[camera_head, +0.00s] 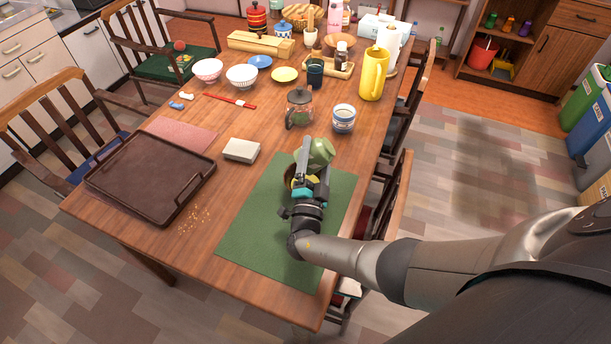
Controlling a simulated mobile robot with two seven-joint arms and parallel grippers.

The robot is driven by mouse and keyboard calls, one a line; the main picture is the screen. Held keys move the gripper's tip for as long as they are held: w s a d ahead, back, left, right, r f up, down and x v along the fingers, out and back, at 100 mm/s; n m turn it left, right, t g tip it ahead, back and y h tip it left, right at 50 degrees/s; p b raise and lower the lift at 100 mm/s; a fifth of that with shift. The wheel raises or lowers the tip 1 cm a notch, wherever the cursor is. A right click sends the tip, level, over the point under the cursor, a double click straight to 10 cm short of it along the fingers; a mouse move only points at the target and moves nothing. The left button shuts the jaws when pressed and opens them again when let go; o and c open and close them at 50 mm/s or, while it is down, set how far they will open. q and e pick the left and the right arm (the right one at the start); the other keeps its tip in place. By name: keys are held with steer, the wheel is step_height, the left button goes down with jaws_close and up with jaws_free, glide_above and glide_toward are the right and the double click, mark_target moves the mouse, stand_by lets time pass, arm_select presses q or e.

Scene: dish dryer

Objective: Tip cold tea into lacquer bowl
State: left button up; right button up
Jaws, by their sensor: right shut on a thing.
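My right gripper (311,175) is shut on a green cup (320,151) above the green placemat (262,222). The cup looks tilted, and the gripper hides part of it. A small dark, gold-toned rounded thing (289,178) shows just left of the gripper. It may be the lacquer bowl, but it is mostly hidden and I cannot tell for sure. I cannot see any tea or whether any is flowing. My left gripper is not in view.
A glass teapot (299,108) and a blue-and-white cup (343,119) stand just beyond the placemat. A grey box (241,150) lies to its left, near a dark tray (130,178) and crumbs (195,218). A yellow pitcher (374,75) stands farther back. The placemat's near left part is clear.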

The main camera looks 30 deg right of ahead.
steer(key=shift+w+a+r+n+t, duration=0.1)
steer(key=shift+a+n+t, duration=0.15)
steer(key=shift+n, duration=0.35)
steer(key=shift+w+a+n+t, duration=0.1)
steer(key=shift+a+n+t, duration=0.15)
steer(key=shift+n, duration=0.35)
stand_by(0.4)
steer(key=shift+d, duration=0.1)
stand_by(0.7)
